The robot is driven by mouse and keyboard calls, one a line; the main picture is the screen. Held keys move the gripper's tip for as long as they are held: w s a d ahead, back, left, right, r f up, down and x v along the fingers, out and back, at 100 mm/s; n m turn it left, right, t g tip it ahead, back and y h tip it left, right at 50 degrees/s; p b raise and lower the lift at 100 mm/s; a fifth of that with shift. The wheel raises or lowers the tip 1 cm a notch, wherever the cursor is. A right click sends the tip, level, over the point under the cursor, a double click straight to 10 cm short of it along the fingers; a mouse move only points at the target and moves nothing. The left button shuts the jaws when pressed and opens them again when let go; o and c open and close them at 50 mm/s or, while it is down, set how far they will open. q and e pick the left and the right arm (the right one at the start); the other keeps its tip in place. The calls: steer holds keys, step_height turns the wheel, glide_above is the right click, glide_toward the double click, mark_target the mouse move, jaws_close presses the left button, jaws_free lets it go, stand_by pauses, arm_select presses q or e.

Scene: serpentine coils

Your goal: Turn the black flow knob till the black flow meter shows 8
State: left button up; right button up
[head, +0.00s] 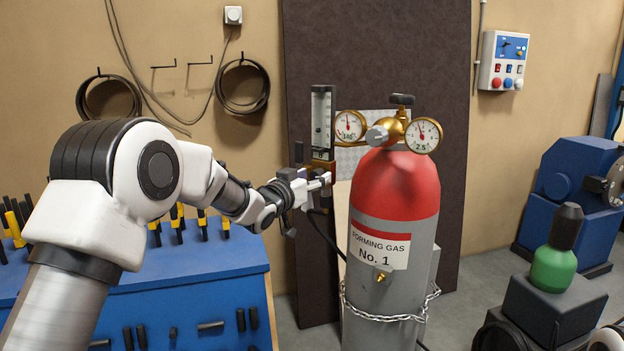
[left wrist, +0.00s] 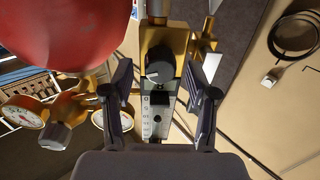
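The black flow meter (head: 322,115) is an upright clear tube with a scale, left of the red-topped gas cylinder (head: 395,190). Its reading is too small to tell. In the left wrist view the black flow knob (left wrist: 159,66) sits on a brass block, with the meter's scale (left wrist: 152,118) below it. My left gripper (head: 325,181) is at the meter's lower end in the head view and covers the knob there. My right gripper is not visible.
Two round gauges (head: 350,126) (head: 423,135) and a brass regulator with a silver knob (head: 377,136) stand right of the meter. A chain (head: 390,317) wraps the cylinder. A blue tool bench (head: 190,290) is below my left arm. A dark panel (head: 420,60) stands behind.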

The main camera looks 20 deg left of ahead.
arm_select(q)
steer(key=v, duration=1.2)
steer(key=shift+f, duration=0.15)
